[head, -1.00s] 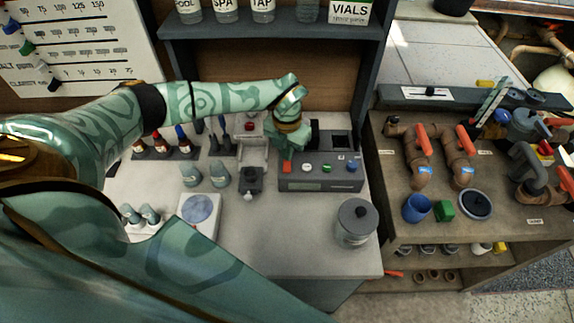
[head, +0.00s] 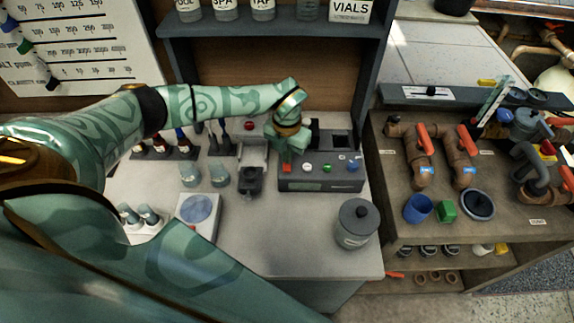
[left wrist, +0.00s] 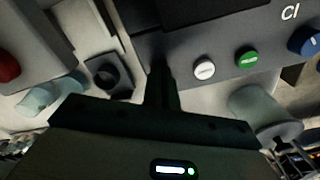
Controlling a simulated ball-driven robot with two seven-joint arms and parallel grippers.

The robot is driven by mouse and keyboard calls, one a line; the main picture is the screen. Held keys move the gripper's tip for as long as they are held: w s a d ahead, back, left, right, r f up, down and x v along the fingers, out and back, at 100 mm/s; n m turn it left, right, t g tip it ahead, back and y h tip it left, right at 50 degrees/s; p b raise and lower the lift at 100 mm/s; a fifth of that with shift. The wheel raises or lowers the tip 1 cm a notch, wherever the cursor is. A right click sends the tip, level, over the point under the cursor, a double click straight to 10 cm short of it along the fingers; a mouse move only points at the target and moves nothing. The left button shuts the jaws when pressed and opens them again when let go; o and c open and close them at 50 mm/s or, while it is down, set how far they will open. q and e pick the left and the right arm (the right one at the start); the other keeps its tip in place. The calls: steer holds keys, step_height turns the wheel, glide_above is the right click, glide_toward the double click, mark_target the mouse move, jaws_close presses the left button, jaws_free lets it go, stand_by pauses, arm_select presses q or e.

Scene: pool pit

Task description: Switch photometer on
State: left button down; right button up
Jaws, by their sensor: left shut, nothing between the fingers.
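The photometer (head: 318,185) is a grey box on the white bench, with a row of buttons on its top front. A red button (head: 286,168) is at the left end, then a white button (head: 308,168), a green one (head: 327,168) and a blue one (head: 353,169). My left gripper (head: 286,160) is shut and empty, pointing down over the red button. In the left wrist view its fingers (left wrist: 161,88) hide the red button; the white button (left wrist: 204,69) and green button (left wrist: 246,58) show to the right. I cannot tell whether the fingertips touch. My right gripper is not in view.
A lidded grey jar (head: 355,224) stands in front of the photometer. A small dark holder (head: 250,181) and two vials are left of it. A scale (head: 199,211) lies nearer. The bench between scale and jar is clear. A pipe-fitted workbench (head: 460,225) is at right.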

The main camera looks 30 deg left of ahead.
arm_select(q)
steer(key=shift+s, duration=0.1)
step_height(320, 180, up, 7)
steer(key=p, duration=0.6)
steer(key=shift+f, duration=0.1)
stand_by(0.5)
